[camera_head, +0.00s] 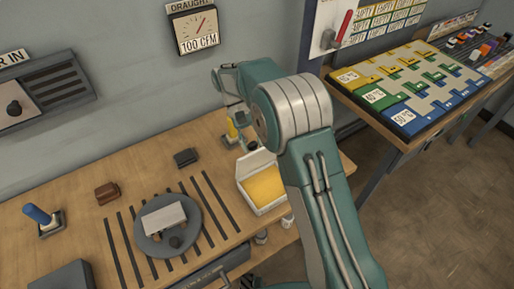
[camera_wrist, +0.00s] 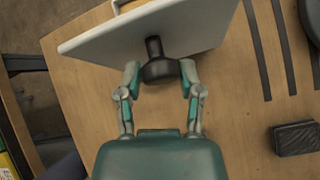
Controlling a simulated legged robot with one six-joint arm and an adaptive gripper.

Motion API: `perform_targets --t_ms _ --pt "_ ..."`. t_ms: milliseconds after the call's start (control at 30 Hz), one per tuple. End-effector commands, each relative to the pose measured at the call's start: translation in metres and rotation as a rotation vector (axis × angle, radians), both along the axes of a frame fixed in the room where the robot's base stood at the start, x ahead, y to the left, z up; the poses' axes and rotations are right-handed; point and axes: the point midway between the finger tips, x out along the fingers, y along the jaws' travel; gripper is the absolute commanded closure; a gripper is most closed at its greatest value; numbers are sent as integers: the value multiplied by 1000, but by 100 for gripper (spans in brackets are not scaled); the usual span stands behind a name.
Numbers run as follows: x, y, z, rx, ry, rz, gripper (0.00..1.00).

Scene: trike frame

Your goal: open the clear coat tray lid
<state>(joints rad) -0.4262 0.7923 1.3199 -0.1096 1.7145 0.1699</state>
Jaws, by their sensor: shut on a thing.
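The clear coat tray (camera_head: 247,193) is a white box with yellow inside, on the wooden bench in the head view. Its white lid (camera_head: 257,160) stands raised at the tray's back edge, leaving the yellow inside showing. In the wrist view the lid (camera_wrist: 110,42) is a pale tilted plate with a black knob (camera_wrist: 158,66) on its outer face. My gripper (camera_wrist: 160,72) has its two fingers on either side of the knob and is shut on it. In the head view my arm partly hides the gripper and the tray's right side.
A round grey plate (camera_head: 151,236) with a pale block (camera_head: 164,218) lies left of the tray, among dark strips. A dark block (camera_head: 186,157) and a brown block (camera_head: 107,192) lie farther back. A blue-handled tool (camera_head: 39,215) stands at left. A sample table (camera_head: 412,96) is at right.

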Motion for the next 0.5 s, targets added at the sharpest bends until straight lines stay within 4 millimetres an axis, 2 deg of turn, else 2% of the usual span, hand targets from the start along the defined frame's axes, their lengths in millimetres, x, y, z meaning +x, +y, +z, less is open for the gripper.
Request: perform_targets --t_ms 200,500 --pt "8 10 -7 -14 31 0 100" --pt "12 14 -9 -61 102 1 100"
